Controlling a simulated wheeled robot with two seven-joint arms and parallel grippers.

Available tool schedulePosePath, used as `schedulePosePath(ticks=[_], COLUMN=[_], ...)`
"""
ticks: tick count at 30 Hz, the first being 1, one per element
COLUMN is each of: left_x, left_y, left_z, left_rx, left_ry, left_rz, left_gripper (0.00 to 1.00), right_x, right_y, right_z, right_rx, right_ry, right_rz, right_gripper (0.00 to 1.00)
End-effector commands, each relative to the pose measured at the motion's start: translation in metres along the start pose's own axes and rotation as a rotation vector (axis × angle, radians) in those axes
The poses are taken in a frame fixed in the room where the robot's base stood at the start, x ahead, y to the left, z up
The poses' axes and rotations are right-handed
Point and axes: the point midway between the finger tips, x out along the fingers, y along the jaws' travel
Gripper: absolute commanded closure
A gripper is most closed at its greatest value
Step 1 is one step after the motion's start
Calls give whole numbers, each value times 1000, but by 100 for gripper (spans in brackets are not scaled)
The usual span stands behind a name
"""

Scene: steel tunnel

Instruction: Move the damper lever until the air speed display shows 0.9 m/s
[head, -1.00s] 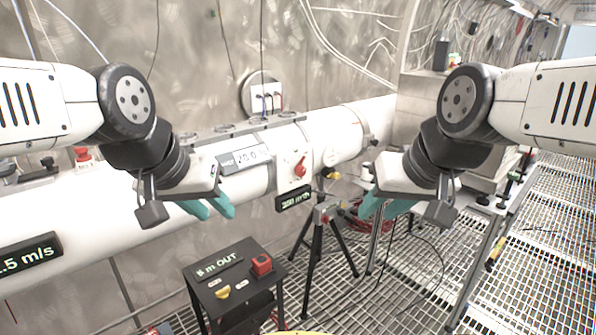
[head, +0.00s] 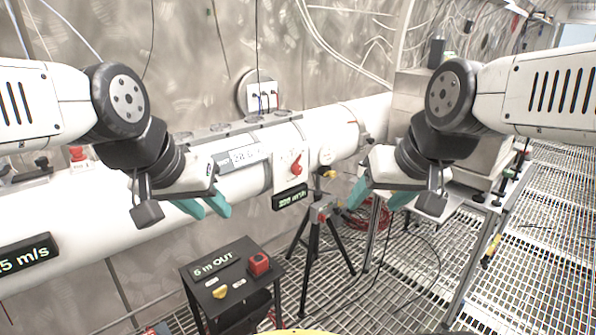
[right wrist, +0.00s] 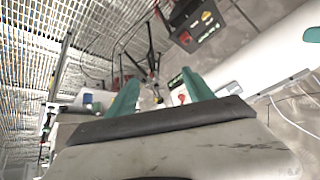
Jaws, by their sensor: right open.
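The damper lever looks to be the red lever (head: 297,167) on a white plate on the pipe, left of my right gripper; a red part on a white plate (right wrist: 182,98) also shows in the right wrist view. The air speed display (head: 27,253) is at the left edge, cut off; "5 m/s" is legible. My right gripper (head: 379,197) is open and empty, with its teal fingers spread, apart from the lever. My left gripper (head: 206,207) has its two fingers a little apart, empty, in front of the pipe.
A white pipe (head: 100,230) runs along the wall. A second display (head: 290,197) hangs below the lever. A black stand with a red button (head: 259,263) and a tripod (head: 322,215) stand on the grating floor. A steel bench (head: 470,205) is at right.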

Motion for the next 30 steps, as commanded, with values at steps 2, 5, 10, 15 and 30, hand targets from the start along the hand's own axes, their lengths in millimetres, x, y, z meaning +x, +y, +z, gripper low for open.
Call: schedulePosePath(ticks=[2,5,10,15,30], left_x=[0,0,0,0,0], left_y=[0,0,0,0,0], left_z=[0,0,0,0,0], left_rx=[0,0,0,0,0], left_ry=[0,0,0,0,0], left_rz=[0,0,0,0,0], left_gripper=[66,66,66,66,66], right_x=[13,38,94,163,360], right_y=[8,21,35,35,-1], right_z=[-24,-66,-142,-202,-271], right_rx=[-31,-96,-238,-371,-507], right_ry=[16,56,144,239,638], right_rz=[41,99,147,115,-275], right_gripper=[40,40,40,40,40])
